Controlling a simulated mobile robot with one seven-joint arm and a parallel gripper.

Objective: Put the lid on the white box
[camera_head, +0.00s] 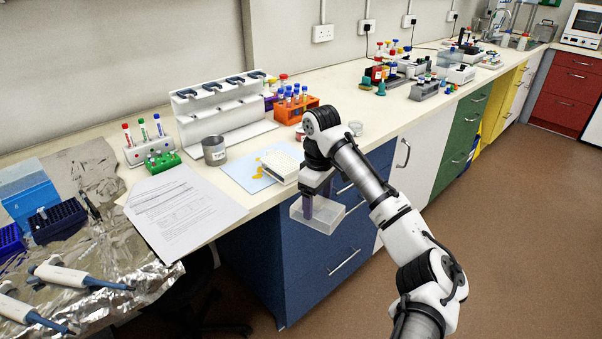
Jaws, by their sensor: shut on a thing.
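My gripper (317,203) is shut on a clear, box-shaped lid (335,214), with its fingers pointing down at it. The lid is held in the air just off the bench's front edge, in front of the blue drawers. The white box (279,165) sits on a light blue sheet on the bench, behind and to the left of my gripper. Its top looks pale and dotted; the detail is too small to tell. My wrist is close to the box's right side in the picture.
A grey metal beaker (214,151) and printed paper (184,209) lie left of the box. An orange tube rack (296,110) and white pipette stand (225,112) are behind it. Foil with pipettes (70,280) covers the left end. Open floor (520,230) lies right.

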